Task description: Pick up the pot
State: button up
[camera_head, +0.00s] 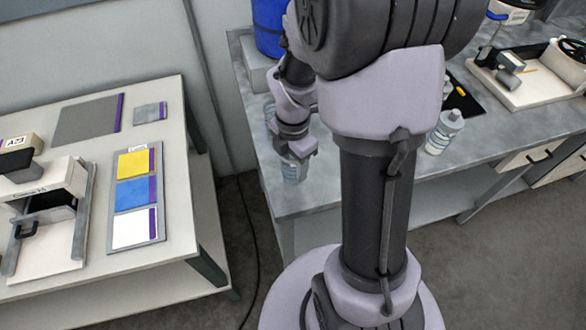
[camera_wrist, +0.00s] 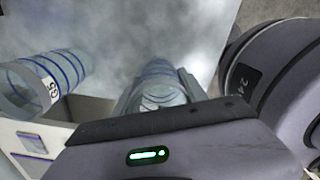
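My gripper (camera_head: 296,154) points down over the near left edge of the grey bench. A clear pot with blue bands (camera_head: 293,173) is just below it. In the wrist view this pot (camera_wrist: 158,72) stands between my two fingers (camera_wrist: 160,96). The fingers are close along its sides; whether they press on it cannot be told. A second clear pot with blue bands and a white label (camera_wrist: 45,80) is to the left in the wrist view, apart from my gripper. It seems to show behind my gripper in the head view (camera_head: 270,110), partly hidden.
A blue container (camera_head: 269,28) stands at the back of the grey bench (camera_head: 310,200). A clear bottle (camera_head: 444,132) and a white tray with a device (camera_head: 530,75) are to the right. A white table (camera_head: 185,225) with coloured panels stands left, across a gap.

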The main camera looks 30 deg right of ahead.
jog(key=c, duration=0.6)
jog(key=shift+r, duration=0.1)
